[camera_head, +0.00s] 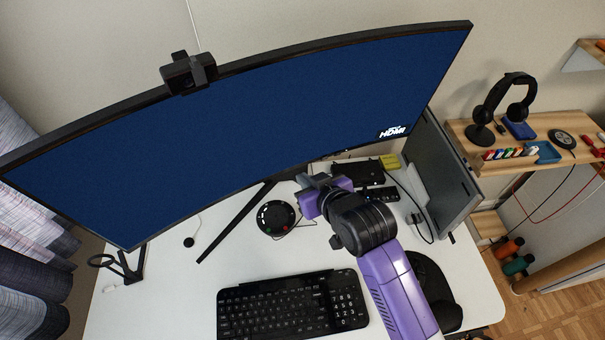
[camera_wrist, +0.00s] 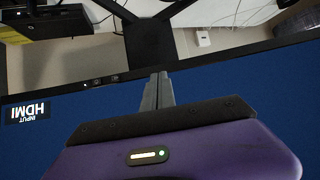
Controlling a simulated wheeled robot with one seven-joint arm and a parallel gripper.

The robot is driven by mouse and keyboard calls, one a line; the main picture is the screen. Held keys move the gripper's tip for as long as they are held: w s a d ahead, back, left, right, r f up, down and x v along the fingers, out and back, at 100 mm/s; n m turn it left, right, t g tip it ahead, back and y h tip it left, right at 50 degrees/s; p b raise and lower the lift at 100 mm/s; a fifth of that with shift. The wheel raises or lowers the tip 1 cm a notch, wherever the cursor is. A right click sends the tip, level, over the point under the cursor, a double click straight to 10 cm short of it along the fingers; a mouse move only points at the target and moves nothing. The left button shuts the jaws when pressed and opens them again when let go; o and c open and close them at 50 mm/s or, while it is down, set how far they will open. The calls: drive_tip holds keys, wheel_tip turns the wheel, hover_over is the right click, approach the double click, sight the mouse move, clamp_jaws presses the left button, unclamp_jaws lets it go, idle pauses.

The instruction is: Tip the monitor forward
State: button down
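The monitor (camera_head: 250,110) is a wide curved screen, blue with an HDMI label near its lower right corner. It spans the upper part of the head view, and its stand foot rests on the desk. In the wrist view the screen (camera_wrist: 40,145) appears upside down, with its lower bezel (camera_wrist: 215,77) crossing the frame. My gripper (camera_head: 312,182) is just below the lower right part of the monitor. In the wrist view my gripper's fingers (camera_wrist: 158,90) are together, overlapping the lower bezel. I cannot tell whether they touch it.
A webcam (camera_head: 188,73) sits on the monitor's top edge. The white desk (camera_head: 165,290) carries a black keyboard (camera_head: 290,305), a round black device (camera_head: 275,217) and small boxes behind my gripper. A grey panel (camera_head: 435,170) stands at the right, beside a wooden shelf (camera_head: 545,122) with headphones.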

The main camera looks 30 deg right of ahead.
drive_tip(key=shift+s, duration=0.15)
drive_tip(key=s+r+p, duration=0.1)
drive_tip(key=s+p, duration=0.2)
drive_tip(key=s, duration=0.6)
drive_tip(key=shift+s+r, duration=0.15)
drive_tip(key=shift+s, duration=0.2)
drive_tip(key=shift+d, duration=0.1)
drive_tip(key=s+r+t+b, duration=0.2)
drive_tip(key=s+r+t, duration=0.3)
drive_tip(key=r, duration=0.1)
drive_tip(key=s+f+g+b, duration=0.1)
drive_tip(key=s+f+b, duration=0.1)
drive_tip(key=s, duration=0.8)
drive_tip(key=s+f+b, duration=0.2)
drive_tip(key=s+b, duration=0.1)
drive_tip(key=s, duration=0.8)
drive_tip(key=shift+a+g, duration=0.25)
drive_tip(key=shift+g, duration=0.15)
